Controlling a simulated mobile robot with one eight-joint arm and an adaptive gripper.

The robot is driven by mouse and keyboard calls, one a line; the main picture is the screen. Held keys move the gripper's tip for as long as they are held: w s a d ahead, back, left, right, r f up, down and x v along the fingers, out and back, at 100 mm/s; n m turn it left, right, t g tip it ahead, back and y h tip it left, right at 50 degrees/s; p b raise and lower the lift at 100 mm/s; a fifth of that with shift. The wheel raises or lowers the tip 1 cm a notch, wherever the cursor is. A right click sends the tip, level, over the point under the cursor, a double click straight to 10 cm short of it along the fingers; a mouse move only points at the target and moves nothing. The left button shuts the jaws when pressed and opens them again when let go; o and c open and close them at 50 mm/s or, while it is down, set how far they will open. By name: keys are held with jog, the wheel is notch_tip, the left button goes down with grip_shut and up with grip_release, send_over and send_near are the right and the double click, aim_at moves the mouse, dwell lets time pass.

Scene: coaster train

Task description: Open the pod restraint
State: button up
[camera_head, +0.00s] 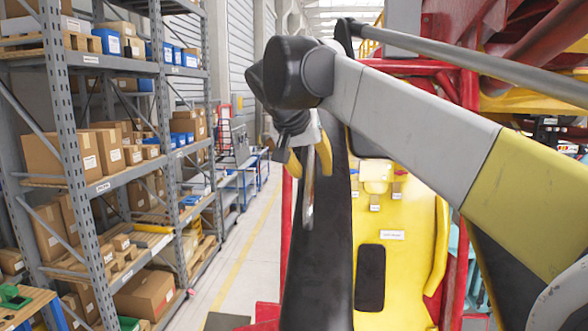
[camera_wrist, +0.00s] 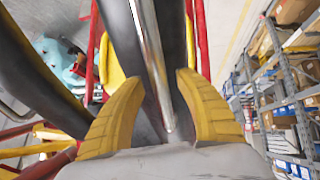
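The pod is a yellow seat shell (camera_head: 405,285) with a dark pad (camera_head: 370,278) and small labels, right of centre in the head view. A long dark padded piece (camera_head: 318,265) stands along its left side; I cannot tell whether it is part of the restraint. A shiny metal bar (camera_head: 309,200), possibly the restraint's, shows by the dark piece and also in the wrist view (camera_wrist: 152,60). My gripper (camera_head: 309,170) has its yellow fingers apart on either side of the bar. In the wrist view my gripper (camera_wrist: 158,77) shows gaps between both fingers and the bar.
Tall grey shelving (camera_head: 65,130) with cardboard boxes and blue bins fills the left. A clear aisle (camera_head: 240,250) with a yellow floor line lies between shelving and ride. Red frame tubes (camera_head: 469,150) stand around the pod. A teal object (camera_wrist: 58,60) shows at the wrist view's upper left.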

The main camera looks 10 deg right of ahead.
jog(key=v, duration=1.2)
jog(key=shift+d, duration=0.1)
